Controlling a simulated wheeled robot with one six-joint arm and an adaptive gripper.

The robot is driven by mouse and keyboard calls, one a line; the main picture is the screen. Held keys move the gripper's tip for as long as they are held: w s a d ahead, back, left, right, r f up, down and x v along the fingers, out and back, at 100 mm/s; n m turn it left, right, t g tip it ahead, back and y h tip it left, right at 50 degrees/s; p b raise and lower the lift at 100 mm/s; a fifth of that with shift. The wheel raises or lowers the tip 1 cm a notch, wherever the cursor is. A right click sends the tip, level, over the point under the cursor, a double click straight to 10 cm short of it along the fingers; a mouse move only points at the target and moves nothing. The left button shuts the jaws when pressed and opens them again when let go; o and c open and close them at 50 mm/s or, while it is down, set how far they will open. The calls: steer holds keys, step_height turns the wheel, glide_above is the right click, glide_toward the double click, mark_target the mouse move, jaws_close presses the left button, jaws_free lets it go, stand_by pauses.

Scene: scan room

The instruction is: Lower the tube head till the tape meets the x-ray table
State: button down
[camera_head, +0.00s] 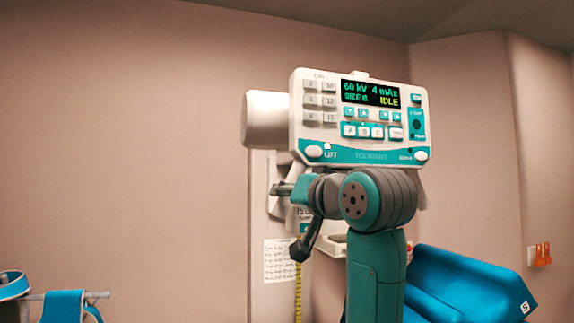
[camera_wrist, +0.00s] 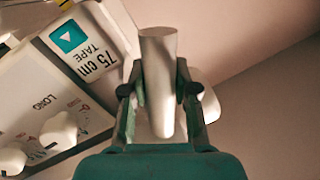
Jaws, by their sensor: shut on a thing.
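The tube head (camera_head: 357,118) is a white and teal box at upper centre in the head view. Its display reads 60 kV, 4 mAs and IDLE. A yellow tape (camera_head: 298,285) hangs below it, and its lower end is out of frame. My gripper (camera_head: 284,189) is under the box's left end. In the wrist view my gripper (camera_wrist: 158,95) is shut around a pale, round handle bar (camera_wrist: 159,50). A label there (camera_wrist: 90,45) reads "75 cm TAPE". The x-ray table cannot be made out for sure; where the tape would meet it is not visible.
A blue padded thing (camera_head: 465,285) lies at lower right, beyond my arm. Blue straps (camera_head: 65,305) hang on a rail at lower left. A printed sheet (camera_head: 280,260) is beside the tape. Orange items (camera_head: 542,254) are on the right wall. The left wall area is clear.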

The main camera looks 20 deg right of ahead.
step_height(320, 180, down, 8)
stand_by(0.5)
steer(key=c, duration=1.2)
jaws_free()
steer(key=shift+o, duration=0.2)
steer(key=shift+s, duration=0.1)
steer(key=v, duration=1.1)
steer(key=shift+s, duration=0.35)
steer(key=shift+d, duration=0.15)
